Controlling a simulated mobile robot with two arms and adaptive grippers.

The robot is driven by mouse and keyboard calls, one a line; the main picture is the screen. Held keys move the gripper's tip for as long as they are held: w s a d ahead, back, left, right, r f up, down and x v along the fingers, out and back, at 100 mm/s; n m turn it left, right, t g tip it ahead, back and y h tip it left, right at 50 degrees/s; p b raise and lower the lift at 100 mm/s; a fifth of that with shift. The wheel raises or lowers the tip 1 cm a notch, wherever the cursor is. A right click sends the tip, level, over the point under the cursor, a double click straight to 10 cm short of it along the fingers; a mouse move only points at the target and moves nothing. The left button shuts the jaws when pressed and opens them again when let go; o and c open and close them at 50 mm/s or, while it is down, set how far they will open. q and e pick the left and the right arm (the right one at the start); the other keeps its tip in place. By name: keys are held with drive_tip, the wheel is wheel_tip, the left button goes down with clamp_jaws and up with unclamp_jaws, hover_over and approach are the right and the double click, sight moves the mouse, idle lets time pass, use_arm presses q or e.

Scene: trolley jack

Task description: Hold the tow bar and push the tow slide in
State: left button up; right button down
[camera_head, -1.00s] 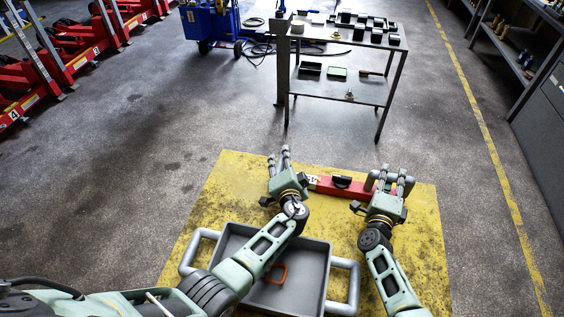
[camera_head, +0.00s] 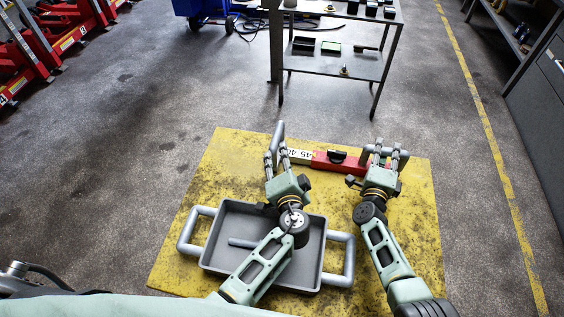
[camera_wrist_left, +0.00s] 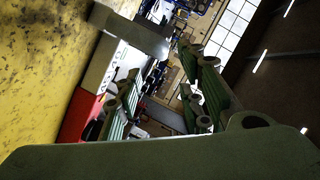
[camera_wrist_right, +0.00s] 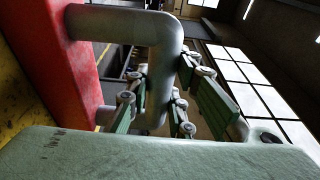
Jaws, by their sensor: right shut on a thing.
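The red tow bar (camera_head: 345,163) lies across the yellow mat, with a grey loop handle (camera_wrist_right: 168,50) at its right end. My right gripper (camera_head: 387,150) is shut on that handle. The tow slide (camera_head: 300,155), pale with number marks, sticks out of the bar's left end. It ends in a grey crosspiece (camera_head: 279,134). My left gripper (camera_head: 274,152) is at the slide's outer end, beside the crosspiece. In the left wrist view its fingers are apart, with the crosspiece (camera_wrist_left: 135,35) beyond them; contact cannot be told.
A grey tray (camera_head: 216,243) with side handles and a grey rod (camera_head: 255,243) inside stands in front, partly under my left arm. The yellow mat (camera_head: 235,165) is otherwise mostly clear. A metal table (camera_head: 335,62) with small items stands behind.

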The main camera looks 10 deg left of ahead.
use_arm(q)
drive_tip(key=shift+s+d+r, duration=0.15)
drive_tip(key=shift+s+d, duration=0.05)
drive_tip(key=shift+s, duration=0.35)
